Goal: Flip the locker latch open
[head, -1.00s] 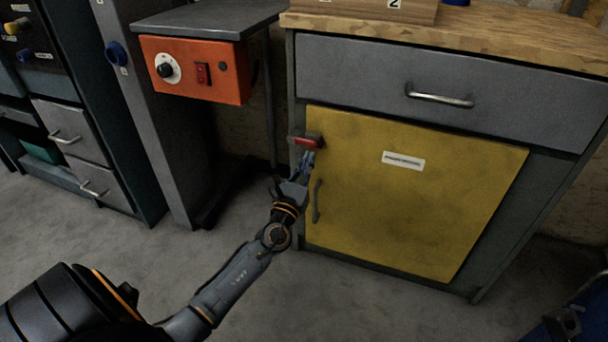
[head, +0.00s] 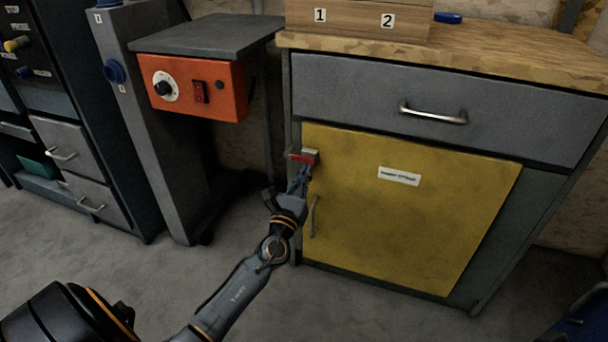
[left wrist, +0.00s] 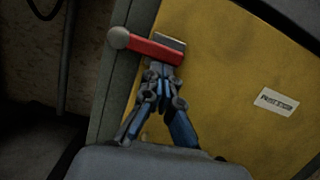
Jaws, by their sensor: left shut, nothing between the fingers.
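The yellow locker door (head: 400,225) is closed in the grey cabinet, with a white label and a vertical metal handle (head: 312,216). The red latch (head: 303,157) sits at the door's upper left edge. In the left wrist view the latch (left wrist: 150,49) is a red bar with a grey round knob at its left end and a grey plate at its right end. My left gripper (head: 304,170) is shut and empty, its fingertips just below the red bar, at or very near it; contact is unclear. It also shows in the left wrist view (left wrist: 160,72). My right gripper is not in view.
A grey drawer (head: 450,100) with a metal handle is above the door, under a wooden top (head: 500,58). An orange control box (head: 193,88) hangs under a grey shelf to the left. The floor before the cabinet is clear.

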